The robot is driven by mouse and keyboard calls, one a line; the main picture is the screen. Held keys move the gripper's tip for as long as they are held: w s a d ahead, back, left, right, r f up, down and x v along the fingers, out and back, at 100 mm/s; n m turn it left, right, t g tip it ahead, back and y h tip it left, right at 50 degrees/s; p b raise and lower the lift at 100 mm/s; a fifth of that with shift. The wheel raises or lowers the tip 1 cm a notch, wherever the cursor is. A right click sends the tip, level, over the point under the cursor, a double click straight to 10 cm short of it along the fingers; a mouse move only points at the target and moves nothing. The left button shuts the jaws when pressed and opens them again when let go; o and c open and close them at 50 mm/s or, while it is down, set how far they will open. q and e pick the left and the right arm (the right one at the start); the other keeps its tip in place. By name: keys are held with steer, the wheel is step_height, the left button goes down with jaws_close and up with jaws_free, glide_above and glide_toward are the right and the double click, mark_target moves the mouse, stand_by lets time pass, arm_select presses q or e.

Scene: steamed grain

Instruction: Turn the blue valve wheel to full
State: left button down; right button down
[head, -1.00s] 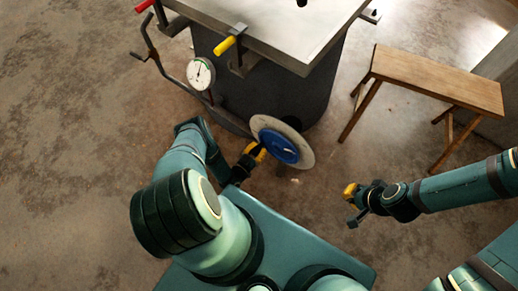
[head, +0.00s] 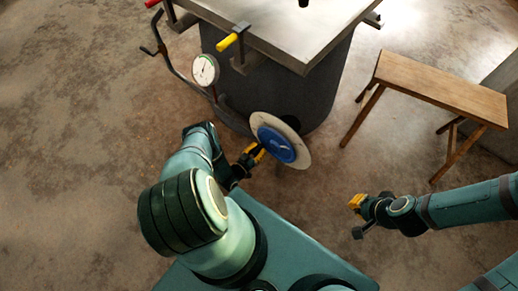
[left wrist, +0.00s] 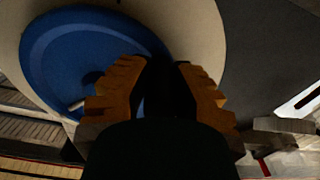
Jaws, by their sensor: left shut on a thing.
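The blue valve wheel (head: 277,145) sits in front of a pale round disc (head: 297,155) at the foot of the dark drum. My left gripper (head: 256,152) is at the wheel's left edge, its yellow fingertips shut on the rim. In the left wrist view the blue wheel (left wrist: 75,55) fills the upper left, and the fingers (left wrist: 155,90) reach across its right side; what lies between them is dark and hard to see. My right gripper (head: 354,217) hangs in free air to the right, away from the wheel; its finger opening is too small to tell.
The dark drum (head: 290,95) carries a grey metal top (head: 285,30). A white pressure gauge (head: 205,70) stands on a bent pipe left of the drum. A yellow-handled lever (head: 229,41) is at the top's edge. A wooden bench (head: 440,85) stands to the right. Bare floor lies between.

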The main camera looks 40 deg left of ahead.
arm_select(q)
steer(key=shift+d+f, duration=0.1)
steer(key=c, duration=0.8)
jaws_free()
steer(key=s, duration=0.8)
steer(key=s+a, duration=0.1)
steer(key=s, duration=0.3)
